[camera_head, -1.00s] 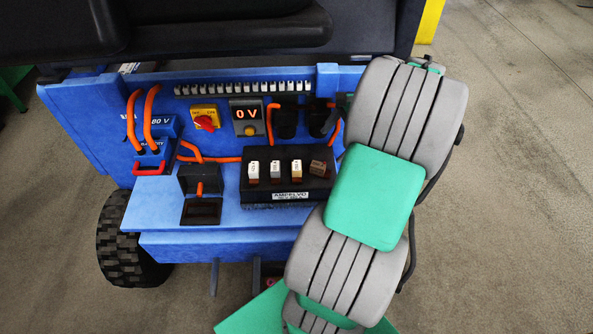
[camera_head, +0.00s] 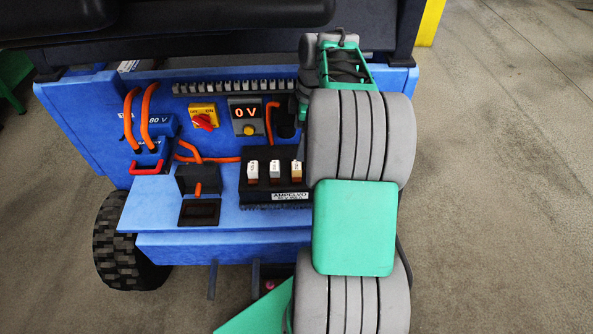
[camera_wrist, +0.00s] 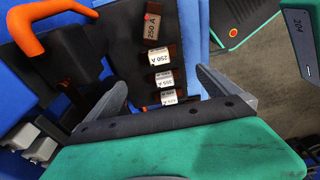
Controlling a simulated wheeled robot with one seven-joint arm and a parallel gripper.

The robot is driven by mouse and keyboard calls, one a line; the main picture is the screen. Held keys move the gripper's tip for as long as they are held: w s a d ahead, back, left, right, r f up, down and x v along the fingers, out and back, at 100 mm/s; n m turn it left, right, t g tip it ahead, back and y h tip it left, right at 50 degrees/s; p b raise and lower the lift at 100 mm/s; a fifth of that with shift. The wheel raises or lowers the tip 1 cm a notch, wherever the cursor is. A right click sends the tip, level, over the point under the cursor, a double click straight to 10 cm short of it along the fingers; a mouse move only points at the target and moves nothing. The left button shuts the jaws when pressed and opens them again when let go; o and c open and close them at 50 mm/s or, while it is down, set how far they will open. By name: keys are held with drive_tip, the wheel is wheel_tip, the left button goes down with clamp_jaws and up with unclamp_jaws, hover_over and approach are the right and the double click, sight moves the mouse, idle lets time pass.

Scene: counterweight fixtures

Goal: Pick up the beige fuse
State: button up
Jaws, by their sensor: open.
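The beige fuse (camera_head: 296,171) stands upright in the black fuse block (camera_head: 262,202), at the right end of the visible row in the head view, beside my arm. In the wrist view the fuse beside the brown one appears to be the beige fuse (camera_wrist: 161,56), with a pale "250 A" label. My gripper (camera_wrist: 161,78) is open and empty. Its fingers spread either side of the fuse row, with the beige fuse a little beyond the fingertips' line in the picture. No contact shows. In the head view my arm hides most of the gripper.
Two white fuses (camera_head: 253,171) (camera_head: 275,171) stand left of the beige one. A brown fuse (camera_wrist: 151,29) sits tilted on its other side.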

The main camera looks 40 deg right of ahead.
sight(296, 164)
wheel_tip(296, 164, down, 7)
drive_tip(key=shift+w+a+f, duration=0.1)
drive_tip(key=shift+a+f, duration=0.05)
drive_tip(key=shift+f, duration=0.05)
drive_tip(key=f, duration=0.5)
drive_tip(key=shift+w+a+f+b, duration=0.15)
drive_tip(key=shift+w+a+b, duration=0.1)
drive_tip(key=shift+a+b, duration=0.05)
drive_tip(key=c, duration=1.1)
drive_tip(key=shift+c, duration=0.2)
drive_tip(key=shift+r, duration=0.2)
drive_tip(key=shift+r, duration=0.3)
wheel_tip(296, 164, up, 3)
drive_tip(key=shift+f, duration=0.15)
drive_tip(key=s+a+r, duration=0.6)
drive_tip(key=s+r, duration=0.3)
drive_tip(key=s, duration=0.3)
drive_tip(key=shift+s+a+r, duration=0.15)
drive_tip(key=shift+s+r, duration=0.1)
drive_tip(key=shift+s, duration=0.05)
